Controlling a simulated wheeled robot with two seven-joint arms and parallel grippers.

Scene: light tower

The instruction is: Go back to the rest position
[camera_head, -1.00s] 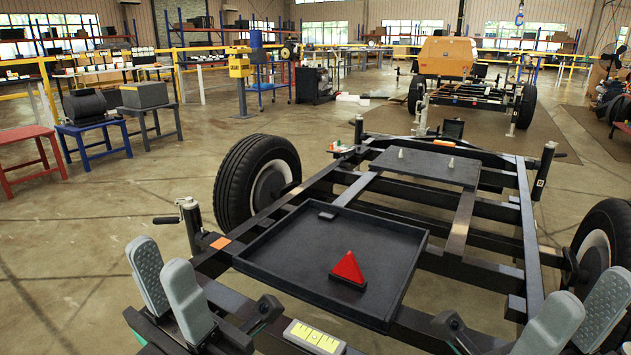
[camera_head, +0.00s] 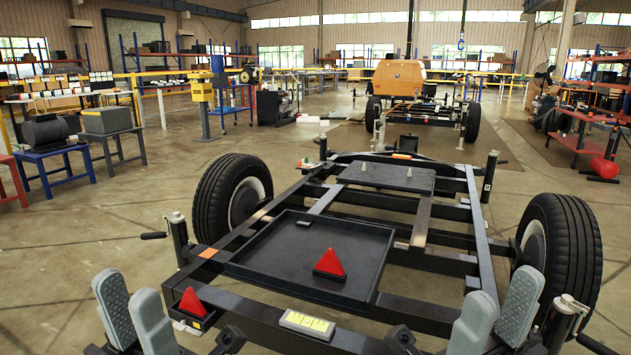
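My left gripper (camera_head: 133,310) is at the bottom left of the head view. Its two grey fingers stand apart with nothing between them. My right gripper (camera_head: 497,318) is at the bottom right, also with its grey fingers apart and empty. Both are at the near end of the black trailer frame (camera_head: 281,342). One red triangle (camera_head: 330,263) stands in the black tray (camera_head: 275,258) on the frame. A second red triangle (camera_head: 191,303) sits at the frame's near left corner, just right of my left gripper.
A yellow-marked block (camera_head: 307,324) lies on the near beam between my grippers. Wheels stand at the left (camera_head: 232,198) and right (camera_head: 560,250) of the frame. A crank jack (camera_head: 178,238) rises at the near left. Small tables stand at the far left, with open floor between.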

